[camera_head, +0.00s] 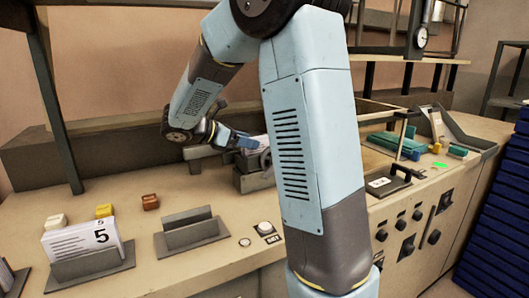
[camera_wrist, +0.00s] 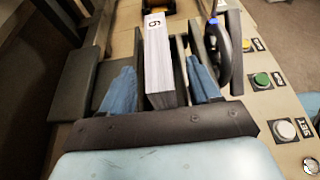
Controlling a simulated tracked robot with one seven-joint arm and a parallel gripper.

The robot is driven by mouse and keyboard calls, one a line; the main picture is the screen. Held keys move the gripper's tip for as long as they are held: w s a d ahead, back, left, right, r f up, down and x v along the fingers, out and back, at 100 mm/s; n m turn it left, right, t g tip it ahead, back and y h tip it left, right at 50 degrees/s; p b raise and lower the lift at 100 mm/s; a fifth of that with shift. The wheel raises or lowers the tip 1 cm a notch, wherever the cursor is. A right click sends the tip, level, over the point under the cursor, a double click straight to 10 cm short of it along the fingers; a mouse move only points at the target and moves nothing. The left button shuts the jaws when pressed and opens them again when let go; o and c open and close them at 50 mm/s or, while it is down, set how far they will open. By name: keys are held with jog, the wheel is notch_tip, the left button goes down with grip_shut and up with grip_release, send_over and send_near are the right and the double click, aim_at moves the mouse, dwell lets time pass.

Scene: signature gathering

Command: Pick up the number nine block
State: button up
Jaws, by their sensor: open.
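In the wrist view, a white paper block (camera_wrist: 158,60) stands lengthwise ahead of my gripper (camera_wrist: 160,66). A dark numeral on its far end looks like a nine or a six, turned in this view. My gripper's two blue fingers are open, one on each side of the block, with visible gaps. In the head view, my gripper (camera_head: 240,141) is at the grey holder (camera_head: 254,180) in the middle of the bench. Only a pale bit of the block shows there, and my arm hides much of that area.
A block marked 5 (camera_head: 85,246) stands in a grey holder at the front left, beside an empty holder (camera_head: 190,232). Small white, yellow and brown pieces lie behind them. In the wrist view, a dark handwheel (camera_wrist: 230,50) is close right of my fingers, with buttons (camera_wrist: 284,130) beyond.

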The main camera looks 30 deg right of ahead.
aim_at(262, 151)
jog(key=x, duration=0.4)
jog(key=shift+d+f, duration=0.15)
jog(key=shift+d, duration=0.05)
grip_shut()
dwell(0.4)
